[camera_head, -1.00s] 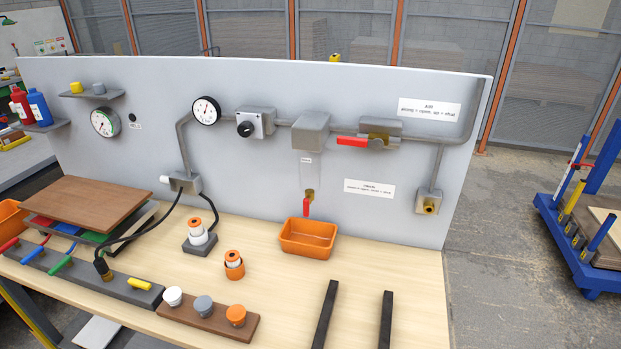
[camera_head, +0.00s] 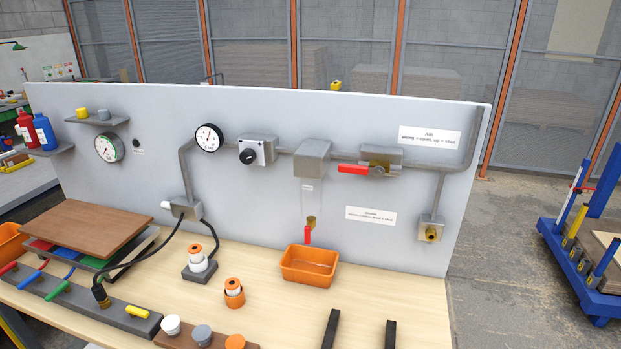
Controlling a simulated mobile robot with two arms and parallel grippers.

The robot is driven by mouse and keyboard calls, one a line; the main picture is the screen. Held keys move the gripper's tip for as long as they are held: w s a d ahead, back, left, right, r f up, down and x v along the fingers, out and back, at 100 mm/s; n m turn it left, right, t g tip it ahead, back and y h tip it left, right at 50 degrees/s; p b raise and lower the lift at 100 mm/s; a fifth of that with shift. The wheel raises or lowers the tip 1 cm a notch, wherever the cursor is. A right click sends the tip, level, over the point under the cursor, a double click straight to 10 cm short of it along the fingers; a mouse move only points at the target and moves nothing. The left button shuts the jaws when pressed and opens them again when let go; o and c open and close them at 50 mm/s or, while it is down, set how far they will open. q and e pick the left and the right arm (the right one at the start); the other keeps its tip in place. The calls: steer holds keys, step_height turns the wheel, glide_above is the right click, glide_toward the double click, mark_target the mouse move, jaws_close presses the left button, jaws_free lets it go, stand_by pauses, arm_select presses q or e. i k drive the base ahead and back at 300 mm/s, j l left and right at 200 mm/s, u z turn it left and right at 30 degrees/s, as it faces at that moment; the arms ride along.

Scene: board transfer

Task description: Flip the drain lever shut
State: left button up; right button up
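The drain valve is a small brass fitting (camera_head: 311,222) below the clear bowl (camera_head: 308,198) on the grey panel. Its red drain lever (camera_head: 307,235) hangs straight down from the fitting, above an orange bin (camera_head: 309,265). A white drain label (camera_head: 370,216) is to the right, its text too small to read fully. A second, larger red lever (camera_head: 359,170) lies horizontal along the pipe, under the air label (camera_head: 430,137).
An orange-and-white stacked piece (camera_head: 234,293) and a grey block with a white and orange piece (camera_head: 199,264) stand left of the bin. The table right of the bin is clear.

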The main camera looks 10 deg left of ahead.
mark_target(308, 228)
steer(key=j+z, duration=0.2)
steer(key=j, duration=0.35)
steer(key=j+z, duration=0.2)
steer(key=j, duration=0.35)
steer(key=k+j+z, duration=0.2)
steer(key=j, duration=0.35)
